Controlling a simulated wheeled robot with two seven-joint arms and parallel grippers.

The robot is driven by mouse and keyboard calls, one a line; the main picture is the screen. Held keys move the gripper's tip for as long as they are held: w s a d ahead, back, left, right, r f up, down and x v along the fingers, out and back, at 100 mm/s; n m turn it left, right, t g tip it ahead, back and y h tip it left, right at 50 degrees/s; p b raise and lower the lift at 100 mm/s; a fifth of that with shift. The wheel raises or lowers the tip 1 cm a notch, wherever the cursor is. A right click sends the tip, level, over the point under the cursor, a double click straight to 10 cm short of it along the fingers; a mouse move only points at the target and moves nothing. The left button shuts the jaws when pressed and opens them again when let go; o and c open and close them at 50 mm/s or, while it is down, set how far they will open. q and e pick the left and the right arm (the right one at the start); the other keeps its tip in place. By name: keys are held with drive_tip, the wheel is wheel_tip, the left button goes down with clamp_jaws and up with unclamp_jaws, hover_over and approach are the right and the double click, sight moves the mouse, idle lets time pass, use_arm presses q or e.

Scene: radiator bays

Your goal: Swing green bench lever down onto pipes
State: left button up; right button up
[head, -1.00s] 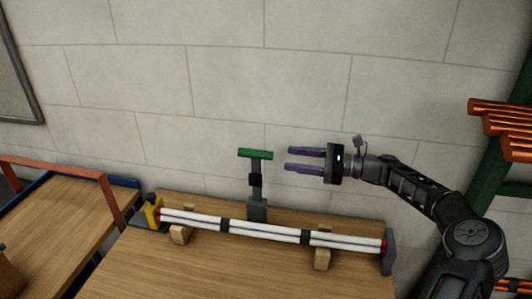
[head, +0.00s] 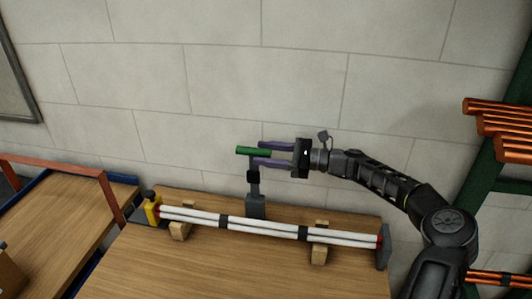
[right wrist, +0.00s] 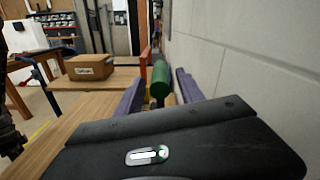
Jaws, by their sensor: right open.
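The green lever handle (head: 252,151) tops an upright dark post (head: 255,190) at the back of the wooden bench. White pipes (head: 270,230) lie across wooden blocks in front of the post. My right gripper (head: 268,153) is open, with its purple fingers above and below the handle's right part in the head view. In the right wrist view the green handle (right wrist: 160,78) shows between the two fingers (right wrist: 158,92). I cannot tell whether the fingers touch it. My left gripper is not in view.
A yellow and black clamp (head: 152,208) stands at the pipes' left end and a grey end plate (head: 384,246) at the right. Orange pipes (head: 497,122) sit on a rack at right. The wall is close behind. A cardboard box (right wrist: 90,67) stands on another bench.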

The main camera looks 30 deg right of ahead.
drive_tip(key=shift+c, duration=0.3)
clamp_jaws()
idle(1.0)
